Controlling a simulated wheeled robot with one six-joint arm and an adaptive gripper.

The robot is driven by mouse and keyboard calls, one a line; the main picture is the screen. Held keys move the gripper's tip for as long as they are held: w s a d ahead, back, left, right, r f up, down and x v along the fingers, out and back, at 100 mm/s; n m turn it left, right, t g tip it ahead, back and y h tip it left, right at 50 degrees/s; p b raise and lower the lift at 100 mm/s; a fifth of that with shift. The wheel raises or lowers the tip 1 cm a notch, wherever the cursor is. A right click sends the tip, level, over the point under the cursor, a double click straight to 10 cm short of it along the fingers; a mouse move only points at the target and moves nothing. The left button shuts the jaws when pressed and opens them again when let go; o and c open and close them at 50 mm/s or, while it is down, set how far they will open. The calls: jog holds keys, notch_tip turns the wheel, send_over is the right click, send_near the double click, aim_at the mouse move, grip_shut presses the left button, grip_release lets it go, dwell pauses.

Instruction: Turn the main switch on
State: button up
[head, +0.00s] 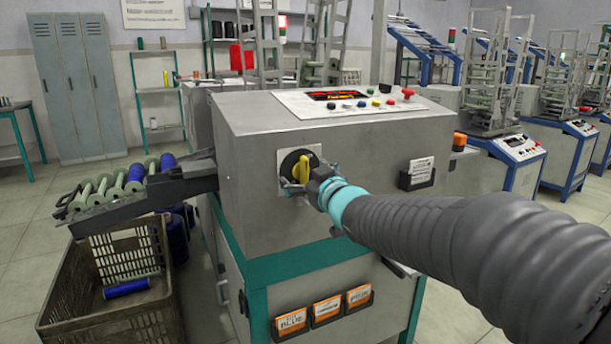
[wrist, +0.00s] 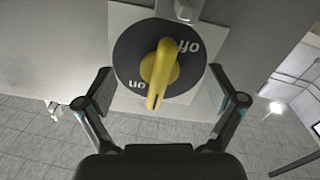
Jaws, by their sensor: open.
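The main switch is a black round dial with a yellow handle (head: 301,170) on a pale plate, set in the side of the grey machine. In the wrist view the yellow handle (wrist: 160,75) stands nearly upright in the picture, its lower end leaning slightly left. The dial (wrist: 128,62) carries the word "off" at the upper right and "on" at the lower left, both upside down in the picture. My gripper (wrist: 162,98) is open, one finger on each side of the handle and apart from it. In the head view my gripper (head: 316,182) is right at the dial, partly covering it.
The grey machine (head: 240,125) has a top panel (head: 350,101) with buttons and a red display. A chute (head: 140,190) with bobbins juts left above a brown crate (head: 98,300). Card holders (head: 326,308) hang below the switch. Open floor lies at the left.

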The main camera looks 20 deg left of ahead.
jog(key=v, duration=0.9)
dwell(0.4)
